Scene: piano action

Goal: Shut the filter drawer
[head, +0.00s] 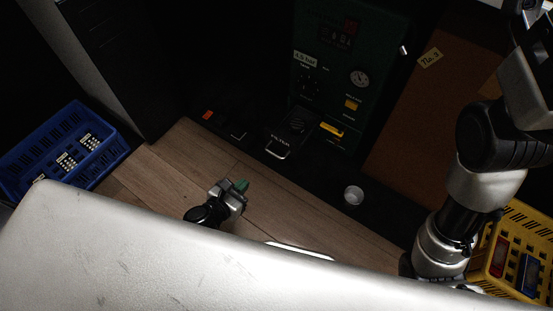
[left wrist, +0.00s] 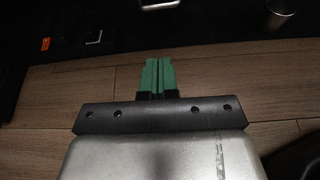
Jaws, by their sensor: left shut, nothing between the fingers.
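The filter drawer (head: 291,131) appears to be the black unit with a pale metal handle (head: 277,150), sticking out low at the front of the dark green machine (head: 321,75). My left gripper (head: 241,186) is over the wooden surface, in front of the drawer and to its left, apart from it. Its green fingertips (left wrist: 158,75) are together with nothing between them. In the left wrist view part of the handle (left wrist: 160,6) shows at the top edge, beyond the fingertips. My right arm rises at the right; its fingers are not visible.
A small metal cup (head: 353,195) stands on the black surface right of the drawer. A blue crate (head: 112,155) is at the left and a yellow crate (head: 513,228) at the right. The wood (head: 185,150) around my left gripper is clear.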

